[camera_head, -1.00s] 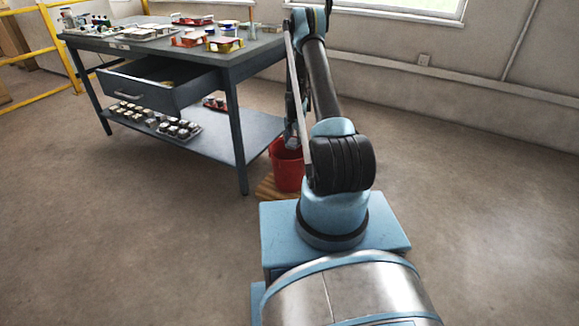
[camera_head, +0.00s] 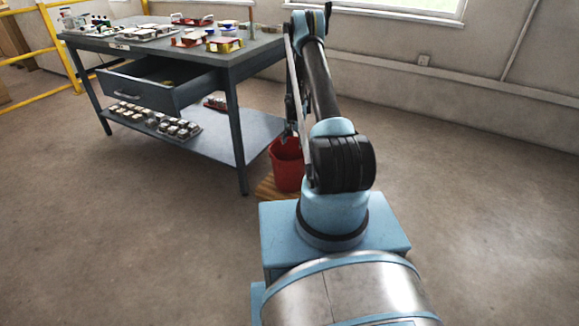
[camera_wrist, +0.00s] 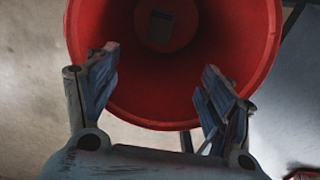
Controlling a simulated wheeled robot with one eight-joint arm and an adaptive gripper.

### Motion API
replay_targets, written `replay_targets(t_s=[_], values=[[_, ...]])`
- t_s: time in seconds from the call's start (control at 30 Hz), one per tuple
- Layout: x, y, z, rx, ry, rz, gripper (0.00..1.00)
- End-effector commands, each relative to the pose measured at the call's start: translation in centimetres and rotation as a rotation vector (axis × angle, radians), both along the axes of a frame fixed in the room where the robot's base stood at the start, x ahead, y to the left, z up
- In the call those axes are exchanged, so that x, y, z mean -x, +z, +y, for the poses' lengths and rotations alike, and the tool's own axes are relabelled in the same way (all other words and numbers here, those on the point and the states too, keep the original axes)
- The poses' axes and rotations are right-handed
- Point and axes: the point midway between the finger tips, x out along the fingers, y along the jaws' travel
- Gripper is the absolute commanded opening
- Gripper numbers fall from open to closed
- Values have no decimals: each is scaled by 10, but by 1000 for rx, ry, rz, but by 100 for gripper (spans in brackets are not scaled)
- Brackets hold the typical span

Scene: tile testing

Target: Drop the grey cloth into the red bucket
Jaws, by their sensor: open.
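The red bucket (camera_head: 286,168) stands on the floor beside the table's right end, partly behind my arm. In the wrist view, the mouth of the bucket (camera_wrist: 262,60) fills the upper middle, and I look down into it. A small grey rectangular patch, which looks like the grey cloth (camera_wrist: 160,27), lies on the bucket's bottom. My gripper (camera_wrist: 160,65) is open and empty, its two fingers spread over the near part of the bucket's mouth. In the head view, my gripper is small and dark above the bucket, and its fingers are hard to make out.
A grey workbench (camera_head: 255,57) with an open drawer (camera_head: 160,90) and a lower shelf (camera_head: 225,140) stands left of the bucket. Trays and small parts cover its top and part of the shelf. A wooden piece (camera_head: 268,188) is under the bucket. The floor on the right is clear.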

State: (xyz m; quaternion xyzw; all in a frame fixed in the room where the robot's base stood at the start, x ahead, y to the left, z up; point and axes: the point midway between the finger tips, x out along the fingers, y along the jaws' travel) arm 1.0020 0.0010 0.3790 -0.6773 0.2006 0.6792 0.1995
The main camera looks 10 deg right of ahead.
Motion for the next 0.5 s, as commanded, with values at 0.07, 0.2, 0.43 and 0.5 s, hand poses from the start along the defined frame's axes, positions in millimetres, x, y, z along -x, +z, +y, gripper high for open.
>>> replay_targets(t_s=[0.07, 0.2, 0.43, 0.5], values=[[0, 4, 0, 0, 0, 0, 74], [0, 18, 0, 0, 0, 0, 74], [1, 56, 0, 0, 0, 0, 74], [1, 68, 0, 0, 0, 0, 74]])
